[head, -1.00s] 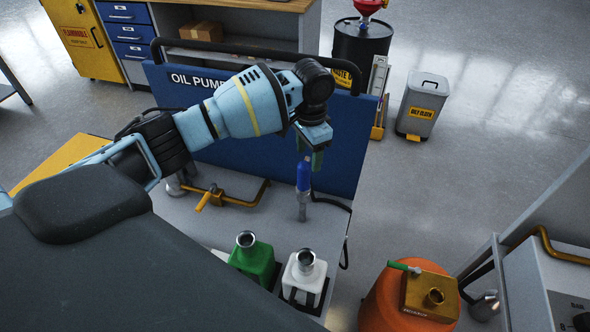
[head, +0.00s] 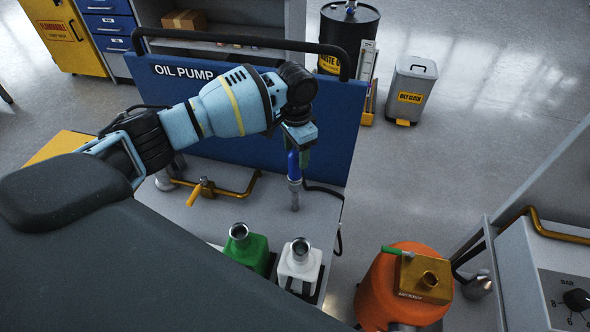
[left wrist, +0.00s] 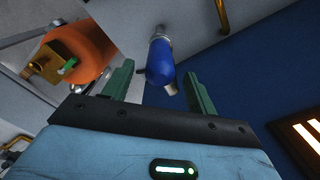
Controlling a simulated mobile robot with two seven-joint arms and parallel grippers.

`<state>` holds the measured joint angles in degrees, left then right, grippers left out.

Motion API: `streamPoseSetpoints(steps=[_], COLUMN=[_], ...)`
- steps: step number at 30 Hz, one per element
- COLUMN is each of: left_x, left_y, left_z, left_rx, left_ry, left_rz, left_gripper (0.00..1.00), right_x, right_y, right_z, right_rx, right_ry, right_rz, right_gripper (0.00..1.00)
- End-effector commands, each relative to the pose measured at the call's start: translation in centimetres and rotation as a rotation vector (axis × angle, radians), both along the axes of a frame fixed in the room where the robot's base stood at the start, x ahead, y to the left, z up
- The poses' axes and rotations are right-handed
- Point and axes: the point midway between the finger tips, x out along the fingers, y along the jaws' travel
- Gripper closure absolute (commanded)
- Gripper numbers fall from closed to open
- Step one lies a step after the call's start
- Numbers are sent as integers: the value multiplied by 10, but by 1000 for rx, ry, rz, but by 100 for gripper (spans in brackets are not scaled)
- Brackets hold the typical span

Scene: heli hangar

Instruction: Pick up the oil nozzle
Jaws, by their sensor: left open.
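The oil nozzle (head: 294,166) has a blue grip and a grey metal end. It stands upright at the right part of the grey bench top (head: 253,211), in front of the blue OIL PUMP panel (head: 338,130). My left gripper (head: 301,152) is over its upper part, with the arm partly hiding it. In the left wrist view the blue nozzle (left wrist: 160,62) shows between the two green fingers of the open left gripper (left wrist: 158,72), with a gap on each side. My right gripper is not in view.
A green bottle (head: 247,251) and a white bottle (head: 300,266) stand at the bench's front. An orange drum (head: 385,293) is to the right. A brass pipe (head: 243,188) runs left of the nozzle. A black hose (head: 338,218) hangs at the bench's right edge.

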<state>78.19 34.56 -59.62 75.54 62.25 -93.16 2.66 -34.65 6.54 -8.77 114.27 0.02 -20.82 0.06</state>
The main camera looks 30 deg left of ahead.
Motion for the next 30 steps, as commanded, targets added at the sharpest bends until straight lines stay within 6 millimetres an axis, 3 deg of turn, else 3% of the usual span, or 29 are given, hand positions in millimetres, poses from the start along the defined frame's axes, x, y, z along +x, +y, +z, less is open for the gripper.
streamPoseSetpoints(steps=[7,17,30], left_x=[-4,-4,-4], left_y=[1,1,0], left_z=[-34,-38,-38], left_rx=[1,0,0], left_ry=[3,0,0], left_rz=[1,0,0], left_gripper=[42,44,100], right_x=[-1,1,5], right_y=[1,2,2], right_z=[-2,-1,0], right_rx=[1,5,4], right_ry=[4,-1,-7], right_rz=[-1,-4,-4], right_gripper=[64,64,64])
